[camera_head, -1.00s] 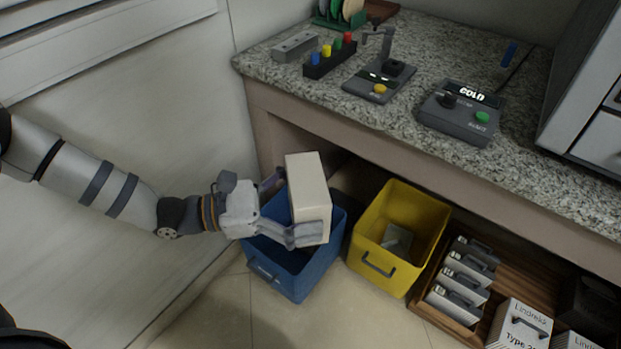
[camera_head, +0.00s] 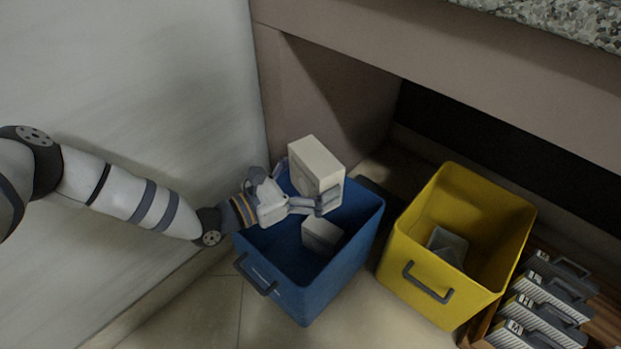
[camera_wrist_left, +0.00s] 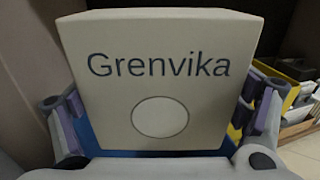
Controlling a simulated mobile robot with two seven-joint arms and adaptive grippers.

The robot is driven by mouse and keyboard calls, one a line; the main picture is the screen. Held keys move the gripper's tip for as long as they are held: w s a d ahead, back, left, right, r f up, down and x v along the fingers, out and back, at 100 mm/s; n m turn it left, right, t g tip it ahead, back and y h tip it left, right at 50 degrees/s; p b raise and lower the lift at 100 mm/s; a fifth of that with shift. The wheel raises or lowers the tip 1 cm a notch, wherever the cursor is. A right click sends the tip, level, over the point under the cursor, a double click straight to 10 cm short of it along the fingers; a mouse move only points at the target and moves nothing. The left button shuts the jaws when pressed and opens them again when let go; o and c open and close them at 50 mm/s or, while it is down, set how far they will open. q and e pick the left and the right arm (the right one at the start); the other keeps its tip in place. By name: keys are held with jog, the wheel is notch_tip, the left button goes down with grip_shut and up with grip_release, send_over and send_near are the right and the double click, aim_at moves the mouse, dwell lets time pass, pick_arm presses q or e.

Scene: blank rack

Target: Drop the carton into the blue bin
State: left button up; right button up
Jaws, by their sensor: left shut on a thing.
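My left gripper (camera_head: 304,196) is shut on a pale carton (camera_head: 316,166), with a finger on either side of it. The carton is held, tilted, above the back part of the open blue bin (camera_head: 274,288). In the left wrist view the carton (camera_wrist_left: 160,118) fills the middle and bears the word "Grenvika" and a pale circle. Another pale box (camera_head: 321,234) lies inside the blue bin. My right gripper does not show.
A yellow bin (camera_head: 402,274) with a grey item (camera_head: 446,245) inside stands right of the blue bin. Several grey-handled cases (camera_head: 540,318) stand at the lower right. A counter (camera_head: 470,60) overhangs behind the bins, and a pale wall (camera_head: 150,70) is at the left.

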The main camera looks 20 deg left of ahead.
pick_arm(q)
notch_tip(320, 180, down, 6)
jog(key=b, duration=0.4)
jog(key=shift+r, duration=0.3)
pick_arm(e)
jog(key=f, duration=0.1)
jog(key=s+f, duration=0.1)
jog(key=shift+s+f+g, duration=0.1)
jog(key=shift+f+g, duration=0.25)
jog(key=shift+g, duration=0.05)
pick_arm(q)
jog(key=o, duration=0.8)
jog(key=shift+c, duration=0.2)
jog(key=v, duration=1.2)
jog(key=shift+r, duration=0.15)
